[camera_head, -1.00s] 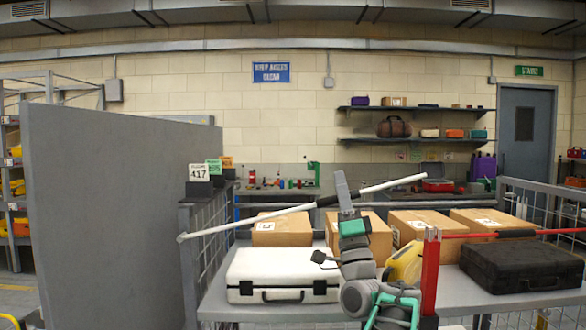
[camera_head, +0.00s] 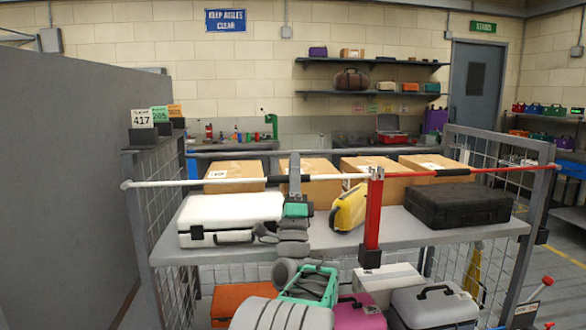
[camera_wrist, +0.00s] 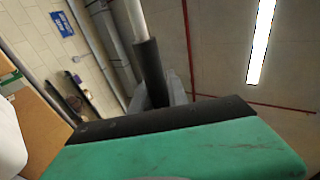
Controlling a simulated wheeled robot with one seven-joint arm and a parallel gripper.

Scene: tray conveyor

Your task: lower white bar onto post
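The white bar (camera_head: 180,184) runs nearly level across the front of the rack, from a pivot at the left corner post to the red post (camera_head: 374,215). Its right end is at the forked top of that post. I cannot tell whether it rests in the fork or hangs just above it. My gripper (camera_head: 293,179) is shut on the bar's black grip (camera_head: 276,179), coming up from below. The wrist view shows the white bar (camera_wrist: 135,18) and black grip (camera_wrist: 149,68) running into my gripper (camera_wrist: 165,92); the contact is partly hidden.
A red bar (camera_head: 500,169) spans from the post to the right. Behind are cardboard boxes (camera_head: 235,171), a white case (camera_head: 225,215), a yellow case (camera_head: 349,208) and a black case (camera_head: 460,205) on the shelf (camera_head: 395,235). More cases lie below.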

